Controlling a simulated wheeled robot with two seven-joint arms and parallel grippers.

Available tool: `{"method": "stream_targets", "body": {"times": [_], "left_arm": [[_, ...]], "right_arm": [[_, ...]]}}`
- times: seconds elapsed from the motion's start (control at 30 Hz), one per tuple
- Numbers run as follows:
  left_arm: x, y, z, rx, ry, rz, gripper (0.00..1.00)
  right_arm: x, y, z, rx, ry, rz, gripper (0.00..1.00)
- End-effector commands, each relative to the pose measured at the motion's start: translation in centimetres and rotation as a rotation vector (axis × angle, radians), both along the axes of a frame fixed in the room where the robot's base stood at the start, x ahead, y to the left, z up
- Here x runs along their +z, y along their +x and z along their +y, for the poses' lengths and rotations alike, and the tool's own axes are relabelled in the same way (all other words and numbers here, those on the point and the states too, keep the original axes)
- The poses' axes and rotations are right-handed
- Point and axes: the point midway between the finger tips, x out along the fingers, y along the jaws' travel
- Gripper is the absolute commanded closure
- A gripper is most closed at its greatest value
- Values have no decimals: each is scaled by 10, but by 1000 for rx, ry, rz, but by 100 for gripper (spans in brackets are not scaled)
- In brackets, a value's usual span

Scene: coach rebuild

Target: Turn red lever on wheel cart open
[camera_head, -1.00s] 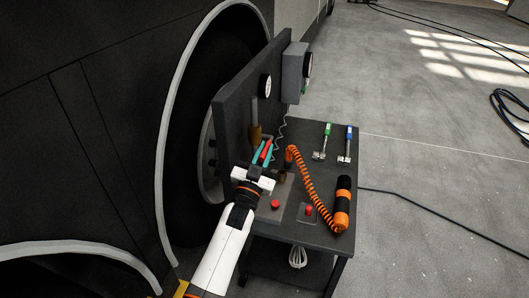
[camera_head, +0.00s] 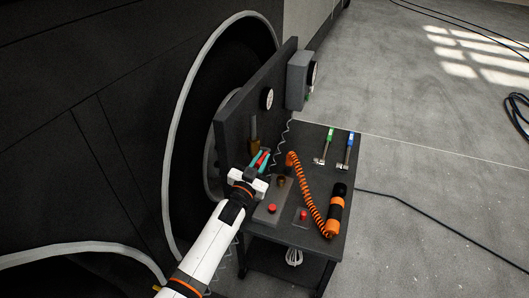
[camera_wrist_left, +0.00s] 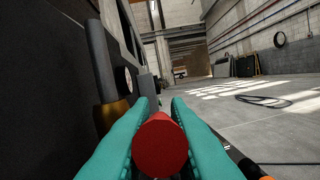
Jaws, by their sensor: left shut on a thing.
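The wheel cart (camera_head: 313,223) is a dark table with an upright back panel (camera_head: 244,103) beside the coach wheel. My left gripper (camera_head: 261,161) has teal fingers and is over the cart's left part, close to the panel. The red lever (camera_head: 263,158) lies between its fingers. In the left wrist view the lever's round red end (camera_wrist_left: 160,148) fills the space between the two teal fingers, which are shut on it. The lever's base is hidden behind the gripper. My right gripper is not in view.
Two red buttons (camera_head: 272,208) sit on the cart top. An orange coiled hose (camera_head: 307,194) runs to an orange and black cylinder (camera_head: 335,211). Green and blue-handled tools (camera_head: 349,150) lie at the back. A brass fitting (camera_wrist_left: 111,115) is left of the fingers. Floor to the right is mostly clear.

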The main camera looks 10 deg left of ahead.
Motion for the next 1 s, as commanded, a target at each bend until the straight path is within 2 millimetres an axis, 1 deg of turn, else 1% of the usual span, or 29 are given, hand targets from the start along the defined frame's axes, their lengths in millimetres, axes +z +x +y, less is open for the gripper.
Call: {"method": "stream_targets", "body": {"times": [0.03,0.17,0.5,0.7,0.83,0.9,1.0], "left_arm": [[10,0,-1,-2,5,20,100],[17,2,-1,-2,16,82,100],[37,10,-3,-3,65,320,100],[47,18,-5,-3,100,487,100],[50,25,-5,-1,123,608,100],[52,29,-6,0,136,671,100],[51,35,-7,3,153,762,100]], "right_arm": [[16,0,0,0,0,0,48],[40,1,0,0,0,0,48],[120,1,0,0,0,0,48],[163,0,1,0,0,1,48],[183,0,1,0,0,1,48],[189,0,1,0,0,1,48],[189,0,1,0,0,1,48]]}}
